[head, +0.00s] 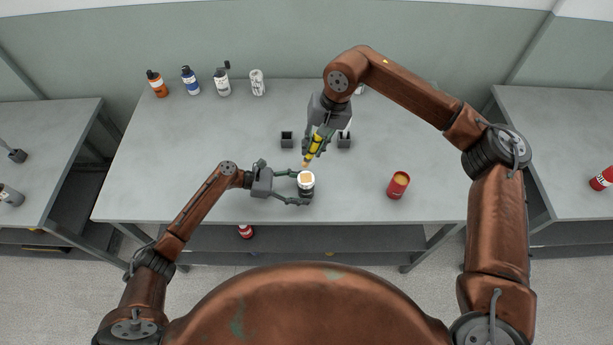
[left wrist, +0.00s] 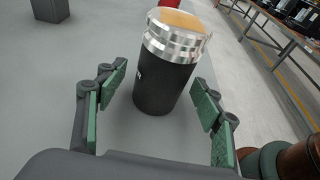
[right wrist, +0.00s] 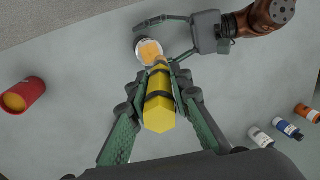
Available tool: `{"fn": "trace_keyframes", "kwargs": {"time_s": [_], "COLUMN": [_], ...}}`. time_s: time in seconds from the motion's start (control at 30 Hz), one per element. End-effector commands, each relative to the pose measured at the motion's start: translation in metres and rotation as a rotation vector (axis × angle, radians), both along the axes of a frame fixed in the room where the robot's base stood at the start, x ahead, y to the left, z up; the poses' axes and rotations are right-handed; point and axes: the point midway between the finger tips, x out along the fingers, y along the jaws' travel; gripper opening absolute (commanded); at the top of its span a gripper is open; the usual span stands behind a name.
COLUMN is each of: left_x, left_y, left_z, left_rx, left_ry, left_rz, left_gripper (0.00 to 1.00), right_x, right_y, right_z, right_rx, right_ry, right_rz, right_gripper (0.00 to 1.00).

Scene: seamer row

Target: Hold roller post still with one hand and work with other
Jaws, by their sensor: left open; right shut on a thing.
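The roller post (head: 306,189) is a black cylinder with a silver ringed head and a tan top. It stands upright near the front middle of the table, and it also shows in the left wrist view (left wrist: 163,85). My left gripper (head: 302,187) is open, with its fingers either side of the post and gaps visible in the left wrist view. My right gripper (head: 318,139) is shut on a yellow tool with black bands (right wrist: 159,108). The tool slants down with its tip at or just above the post's top; I cannot tell if they touch.
A red can (head: 398,186) with a tan top stands to the right. Two small dark grey holders (head: 287,140) flank the right gripper behind the post. Several bottles and a white can (head: 257,84) line the back left. The table's left part is clear.

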Motion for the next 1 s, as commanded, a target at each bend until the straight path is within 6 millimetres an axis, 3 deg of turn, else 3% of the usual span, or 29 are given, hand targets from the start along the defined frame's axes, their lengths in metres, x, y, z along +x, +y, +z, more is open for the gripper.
{"fn": "trace_keyframes", "kwargs": {"time_s": [0.27, 0.7, 1.0], "left_x": [0.000, 0.000, 0.000], "left_y": [0.019, 0.099, 0.115], "left_z": [0.005, 0.030, 0.035], "left_rx": [0.002, 0.001, 0.000], "left_ry": [0.000, 0.001, 0.001], "left_rz": [0.002, 0.001, -0.001], "left_gripper": [0.61, 0.61, 0.61], "right_x": [0.000, 0.000, 0.000], "right_y": [0.000, 0.000, 0.000], "right_z": [0.000, 0.000, 0.000], "right_rx": [0.000, 0.000, 0.000], "right_ry": [0.000, 0.000, 0.000], "right_rz": [0.000, 0.000, 0.000], "right_gripper": [0.00, 0.00, 0.00]}}
